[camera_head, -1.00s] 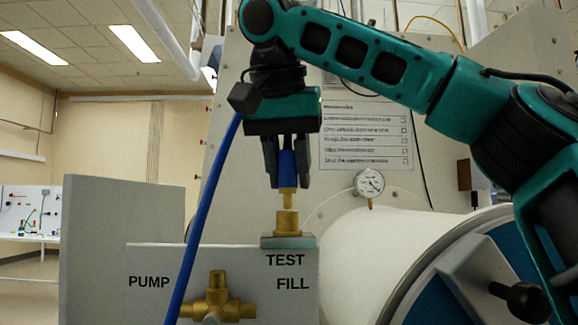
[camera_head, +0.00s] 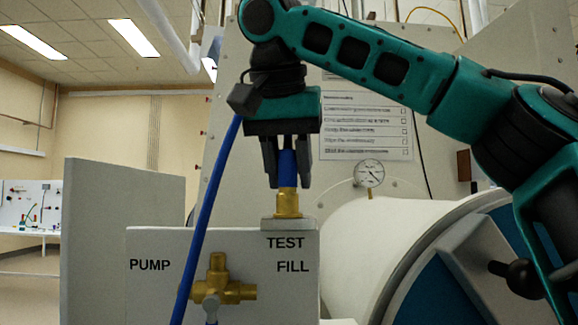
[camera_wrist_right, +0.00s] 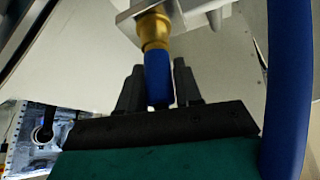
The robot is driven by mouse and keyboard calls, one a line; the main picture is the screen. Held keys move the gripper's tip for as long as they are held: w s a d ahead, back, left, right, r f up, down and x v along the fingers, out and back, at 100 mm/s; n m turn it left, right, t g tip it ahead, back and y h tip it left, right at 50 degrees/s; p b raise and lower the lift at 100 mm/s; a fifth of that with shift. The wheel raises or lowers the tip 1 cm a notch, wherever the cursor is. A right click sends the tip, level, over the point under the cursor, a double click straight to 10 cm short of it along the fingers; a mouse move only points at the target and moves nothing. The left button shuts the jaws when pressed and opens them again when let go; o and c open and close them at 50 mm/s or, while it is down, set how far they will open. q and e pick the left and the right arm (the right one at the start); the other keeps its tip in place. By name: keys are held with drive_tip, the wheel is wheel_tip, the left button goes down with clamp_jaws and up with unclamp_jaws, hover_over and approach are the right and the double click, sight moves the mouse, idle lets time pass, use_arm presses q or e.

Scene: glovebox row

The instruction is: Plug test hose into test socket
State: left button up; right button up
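The blue test hose end (camera_head: 287,163) is held upright between the fingers of my right gripper (camera_head: 287,182). Its brass tip meets the top of the brass test socket (camera_head: 288,204), and no gap shows between them. The socket stands on the grey box above the word TEST. In the right wrist view the blue hose end (camera_wrist_right: 158,78) sits between the gripper fingers (camera_wrist_right: 158,88) and runs straight to the brass socket (camera_wrist_right: 154,28). How deep the tip sits inside is hidden. My left gripper is not in view.
A brass valve (camera_head: 222,290) is on the front of the grey box (camera_head: 150,242). The blue hose hangs down in front of the box. A pressure gauge (camera_head: 369,174) and a white cylinder (camera_head: 360,235) are at right. A grey panel (camera_head: 120,240) stands at left.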

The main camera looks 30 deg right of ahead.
drive_tip(key=o, duration=0.4)
drive_tip(key=shift+o, duration=0.2)
drive_tip(key=p+v, duration=0.5)
drive_tip(key=v, duration=0.8)
drive_tip(key=shift+d, duration=0.1)
